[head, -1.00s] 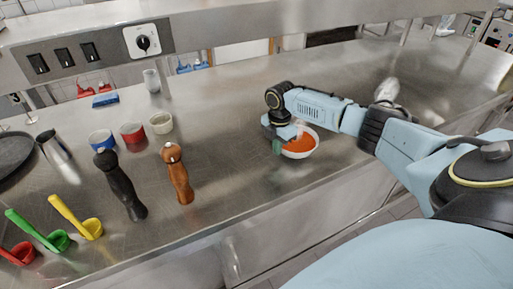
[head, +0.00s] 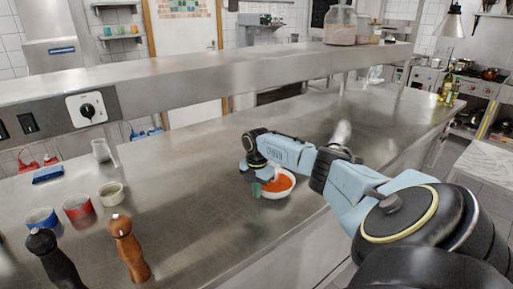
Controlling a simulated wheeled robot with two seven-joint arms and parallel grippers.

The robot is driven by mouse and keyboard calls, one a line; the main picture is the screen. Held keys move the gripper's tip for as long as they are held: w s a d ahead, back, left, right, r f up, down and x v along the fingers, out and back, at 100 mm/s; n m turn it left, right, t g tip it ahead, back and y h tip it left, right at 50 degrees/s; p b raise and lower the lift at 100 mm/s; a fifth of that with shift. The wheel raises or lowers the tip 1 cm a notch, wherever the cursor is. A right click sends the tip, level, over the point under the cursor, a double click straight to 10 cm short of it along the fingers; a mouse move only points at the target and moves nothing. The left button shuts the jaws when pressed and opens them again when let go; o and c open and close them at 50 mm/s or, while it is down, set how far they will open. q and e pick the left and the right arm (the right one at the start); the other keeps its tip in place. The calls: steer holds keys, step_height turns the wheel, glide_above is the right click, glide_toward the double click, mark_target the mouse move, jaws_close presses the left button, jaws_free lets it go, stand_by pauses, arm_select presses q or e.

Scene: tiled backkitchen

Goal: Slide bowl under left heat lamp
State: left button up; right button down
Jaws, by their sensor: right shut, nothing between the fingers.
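A white bowl (head: 286,191) of orange-red soup stands upright on the steel counter, right of the picture's middle in the head view. My right gripper (head: 257,188) is shut and empty at the bowl's left side. It hides part of the bowl's left rim, and I cannot tell whether it touches. A silvery hanging lamp (head: 451,22) shows at the upper right, beyond the counter; I cannot tell whether it is a heat lamp. No lamp is seen directly over the bowl. My left gripper is not in view.
The steel counter (head: 190,190) is clear left of the bowl. A brown pepper mill (head: 128,250), a black mill (head: 52,260) and several small cups stand at the left. A raised steel shelf (head: 220,78) runs along the back, with a glass jar (head: 340,27) on it.

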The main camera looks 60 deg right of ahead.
steer(key=a+p, duration=0.3)
steer(key=p, duration=0.1)
steer(key=shift+a+r, duration=0.35)
steer(key=shift+a, duration=0.05)
step_height(320, 180, up, 10)
steer(key=shift+f+b, duration=0.25)
steer(key=shift+b, duration=0.05)
steer(key=shift+d, duration=0.1)
